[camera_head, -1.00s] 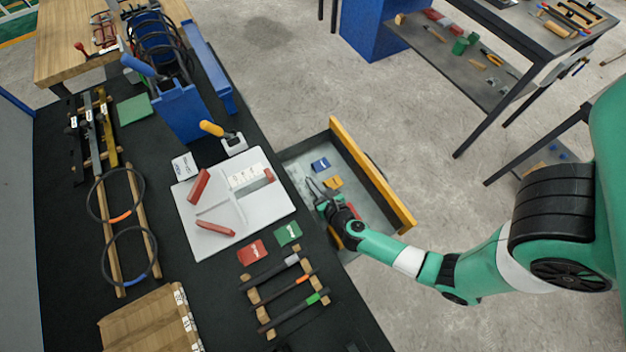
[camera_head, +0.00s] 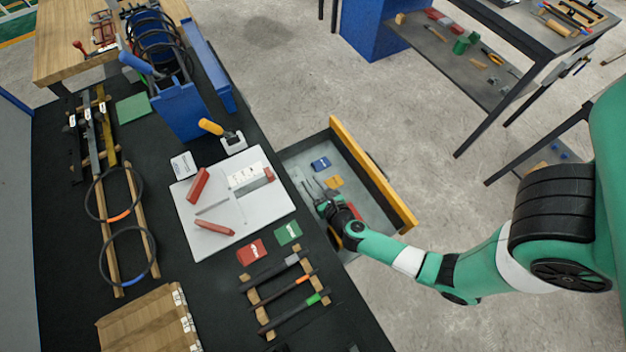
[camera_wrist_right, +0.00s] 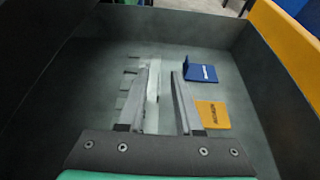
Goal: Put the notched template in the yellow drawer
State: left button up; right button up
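The yellow-fronted drawer (camera_head: 372,172) stands open at the right side of the black bench. The notched template (camera_wrist_right: 153,82) is a pale grey strip with teeth along its left side. In the right wrist view it is low in the drawer, seemingly on its floor. My right gripper (camera_head: 312,184) reaches into the drawer and is open. In the right wrist view its fingers (camera_wrist_right: 164,75) stand apart, with the pale strip between them and the teeth showing beyond the left finger. I cannot tell whether a finger touches it. My left gripper is not in view.
A blue piece (camera_head: 320,164) and an orange-yellow piece (camera_head: 334,182) lie in the drawer; a red item is partly behind my gripper. The white board (camera_head: 262,208) with red tools lies on the bench beside the drawer. The drawer's dark walls surround my gripper.

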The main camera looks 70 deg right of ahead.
jog(key=shift+r, duration=0.25)
jog(key=shift+r+p, duration=0.6)
jog(key=shift+p, duration=0.15)
jog(key=p+v, duration=0.1)
jog(key=v, duration=1.1)
jog(key=shift+f+p, duration=0.3)
jog(key=shift+p, duration=0.05)
